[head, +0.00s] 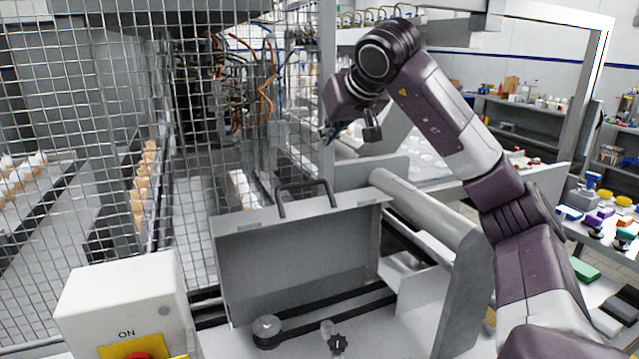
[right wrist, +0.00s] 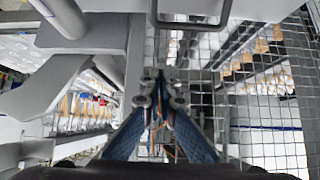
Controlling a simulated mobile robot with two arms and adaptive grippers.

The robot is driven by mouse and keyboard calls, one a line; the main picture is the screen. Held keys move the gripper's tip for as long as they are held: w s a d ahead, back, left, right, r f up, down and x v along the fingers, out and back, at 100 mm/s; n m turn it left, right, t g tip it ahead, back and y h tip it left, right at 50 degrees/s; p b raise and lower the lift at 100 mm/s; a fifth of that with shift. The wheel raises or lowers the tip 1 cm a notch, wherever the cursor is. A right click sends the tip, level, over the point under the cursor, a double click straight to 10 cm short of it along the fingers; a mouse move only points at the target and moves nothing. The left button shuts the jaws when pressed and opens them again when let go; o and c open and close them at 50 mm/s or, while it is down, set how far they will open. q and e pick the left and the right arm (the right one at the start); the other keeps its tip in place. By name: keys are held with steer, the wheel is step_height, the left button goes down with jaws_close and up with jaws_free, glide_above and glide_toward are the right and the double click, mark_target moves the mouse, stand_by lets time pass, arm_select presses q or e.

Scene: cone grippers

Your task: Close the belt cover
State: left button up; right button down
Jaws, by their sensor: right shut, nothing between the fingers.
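The belt cover (head: 295,260) is a grey metal panel, standing raised at a steep angle behind the belt. Its black handle (head: 306,184) sticks up at its top edge. The black belt (head: 335,308) and a round pulley (head: 267,328) lie exposed in front of it. My right gripper (head: 328,134) is above and behind the handle, apart from it. In the right wrist view its blue fingers (right wrist: 160,85) are shut with nothing between them, and the handle (right wrist: 190,22) shows at the top edge. My left gripper is not in view.
A wire mesh fence (head: 90,150) stands at left and behind the cover. A white box with a red button (head: 120,310) is at the front left. A grey roller (head: 425,208) lies right of the cover. Shelves and a table with small items (head: 600,215) are at far right.

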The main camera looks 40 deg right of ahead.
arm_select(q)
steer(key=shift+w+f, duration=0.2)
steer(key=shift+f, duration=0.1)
arm_select(e)
steer(key=shift+f, duration=0.4)
steer(key=shift+w+d+f+p, duration=0.25)
steer(key=shift+w+f, duration=0.35)
steer(key=shift+f, duration=0.75)
steer(key=shift+w+d+f+p, duration=0.2)
steer(key=shift+w+f, duration=0.4)
steer(key=shift+f, duration=0.7)
steer(key=shift+w+d+f+p, duration=0.2)
steer(key=shift+w+f, duration=0.4)
steer(key=shift+f, duration=0.75)
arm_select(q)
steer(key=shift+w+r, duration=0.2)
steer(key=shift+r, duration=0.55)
arm_select(e)
steer(key=shift+a+f, duration=0.1)
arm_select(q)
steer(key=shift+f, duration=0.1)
